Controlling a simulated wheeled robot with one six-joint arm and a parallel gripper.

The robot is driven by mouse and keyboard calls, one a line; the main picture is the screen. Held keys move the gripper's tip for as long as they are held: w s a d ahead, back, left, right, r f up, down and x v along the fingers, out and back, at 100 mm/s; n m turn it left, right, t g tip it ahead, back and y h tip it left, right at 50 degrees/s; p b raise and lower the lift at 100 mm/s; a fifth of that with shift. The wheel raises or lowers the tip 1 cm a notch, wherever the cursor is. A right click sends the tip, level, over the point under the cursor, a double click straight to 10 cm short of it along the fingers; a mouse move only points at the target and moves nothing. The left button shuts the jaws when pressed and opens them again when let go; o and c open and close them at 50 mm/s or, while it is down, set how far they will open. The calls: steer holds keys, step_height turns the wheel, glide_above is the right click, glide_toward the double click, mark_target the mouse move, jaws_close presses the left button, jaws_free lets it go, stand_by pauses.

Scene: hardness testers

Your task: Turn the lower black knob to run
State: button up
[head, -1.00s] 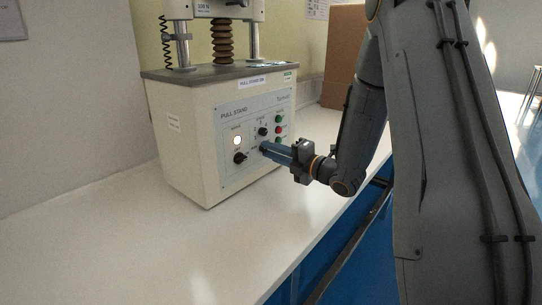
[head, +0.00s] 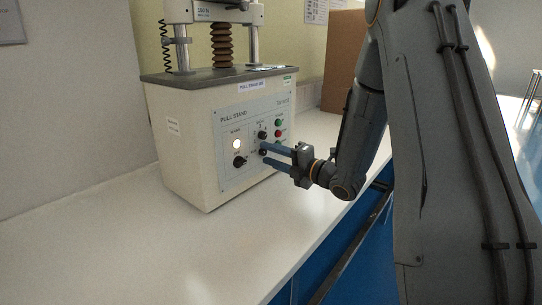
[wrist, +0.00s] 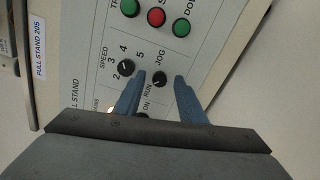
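The lower black knob (wrist: 158,79) sits on the grey front panel (wrist: 93,45) of the pull stand, between the JOG and RUN labels. In the wrist view its pointer is too small to read surely. My gripper (wrist: 160,77) is open, with one blue finger on each side of this knob and a gap visible beside it. In the head view my gripper (head: 264,153) is at the panel, its two fingers apart one above the other, and the lower knob (head: 263,151) shows small between the tips. The upper black speed knob (wrist: 125,67) is just outside one finger.
Green and red buttons (head: 278,133) are to the right of the knobs. A larger black knob (head: 239,161) and a lit white lamp (head: 237,144) are to the left. A brown box (head: 343,62) stands behind. The white bench (head: 150,240) is clear in front.

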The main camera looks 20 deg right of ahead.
steer(key=v, duration=0.7)
steer(key=shift+s+d+b, duration=0.25)
steer(key=shift+s+b, duration=0.05)
steer(key=shift+b, duration=0.05)
steer(key=shift+w, duration=0.1)
